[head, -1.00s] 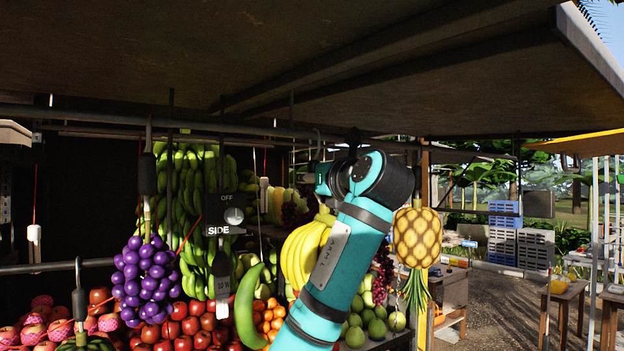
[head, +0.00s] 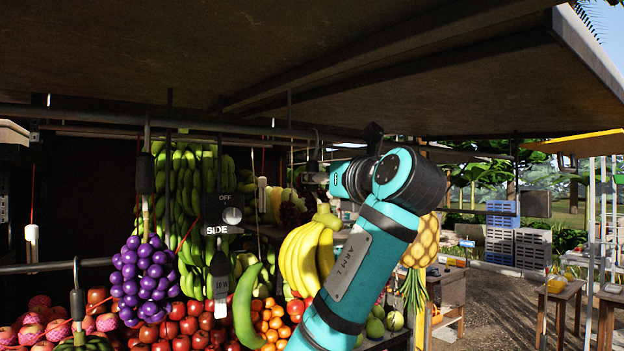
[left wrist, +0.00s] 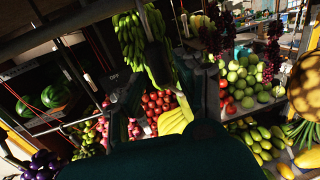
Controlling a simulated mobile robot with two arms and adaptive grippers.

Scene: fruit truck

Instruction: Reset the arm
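My left arm, teal with black bands, rises from the bottom middle of the head view and bends at a joint below the roof. My right gripper is in neither view.
Yellow bananas (head: 304,258) hang left of the arm. A pineapple (head: 424,243) hangs partly behind it. Purple grapes (head: 145,280) and a switch box (head: 223,214) hang farther left. A metal rail (head: 200,123) runs under the low roof (head: 250,55). The right side is more open.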

